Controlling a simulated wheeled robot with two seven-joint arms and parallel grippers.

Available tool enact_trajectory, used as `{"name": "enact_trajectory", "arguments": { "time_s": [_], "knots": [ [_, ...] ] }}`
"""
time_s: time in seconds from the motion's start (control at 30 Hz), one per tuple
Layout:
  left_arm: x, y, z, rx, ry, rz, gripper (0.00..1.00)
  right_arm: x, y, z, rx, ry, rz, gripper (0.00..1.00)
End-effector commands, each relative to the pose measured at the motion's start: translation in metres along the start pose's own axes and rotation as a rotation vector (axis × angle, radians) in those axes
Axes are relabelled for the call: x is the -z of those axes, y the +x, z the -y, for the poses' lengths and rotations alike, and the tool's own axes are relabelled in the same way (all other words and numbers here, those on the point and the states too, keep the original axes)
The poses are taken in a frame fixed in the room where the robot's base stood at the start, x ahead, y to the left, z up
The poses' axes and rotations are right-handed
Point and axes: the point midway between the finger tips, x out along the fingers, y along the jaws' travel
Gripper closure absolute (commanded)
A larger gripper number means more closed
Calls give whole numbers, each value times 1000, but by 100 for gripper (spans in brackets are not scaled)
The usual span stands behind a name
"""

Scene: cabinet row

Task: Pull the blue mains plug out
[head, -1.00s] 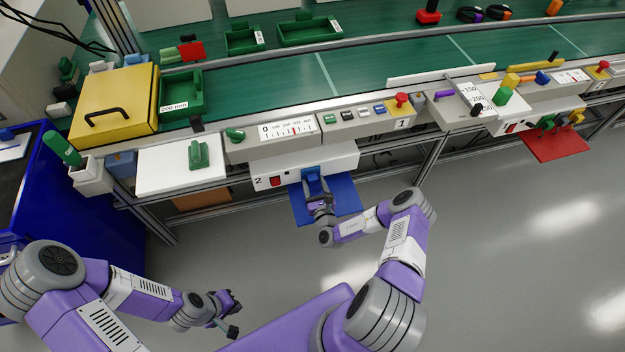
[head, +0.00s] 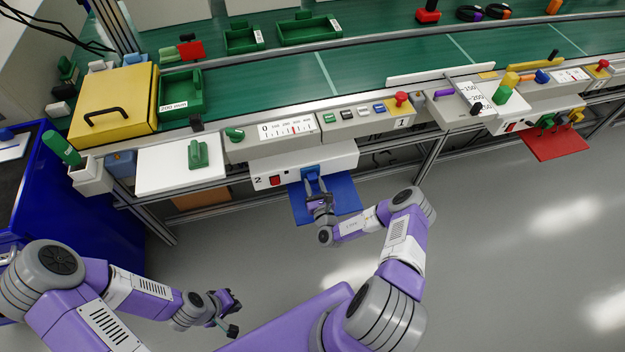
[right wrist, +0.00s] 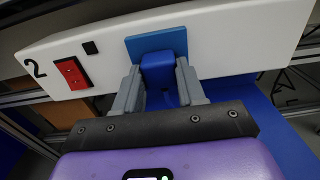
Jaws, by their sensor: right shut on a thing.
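The blue mains plug (right wrist: 159,72) sits at a blue square socket plate on the front of a white box marked 2 (head: 330,161). It also shows small in the head view (head: 311,174). My right gripper (right wrist: 160,84) has a finger on each side of the plug and is shut on it. In the head view my right gripper (head: 316,190) is in front of the box. Whether the plug is fully seated is hard to tell. My left gripper (head: 231,314) hangs over the floor at the lower left, away from the box; its jaw opening is too small to judge.
A red rocker switch (right wrist: 72,73) is left of the plug on the box. A blue panel (head: 345,192) lies below it. The bench rail and a control box with a red button (head: 401,98) are above. The grey floor at right is clear.

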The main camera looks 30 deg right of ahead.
Motion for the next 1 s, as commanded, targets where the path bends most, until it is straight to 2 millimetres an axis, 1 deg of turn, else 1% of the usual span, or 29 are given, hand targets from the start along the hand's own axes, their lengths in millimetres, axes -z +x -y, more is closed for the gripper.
{"name": "enact_trajectory", "arguments": {
  "time_s": [1.0],
  "knots": [
    [-1,-21,-8,0,0,0,100,0,-42,0,-1,0,-2,97]
  ]
}}
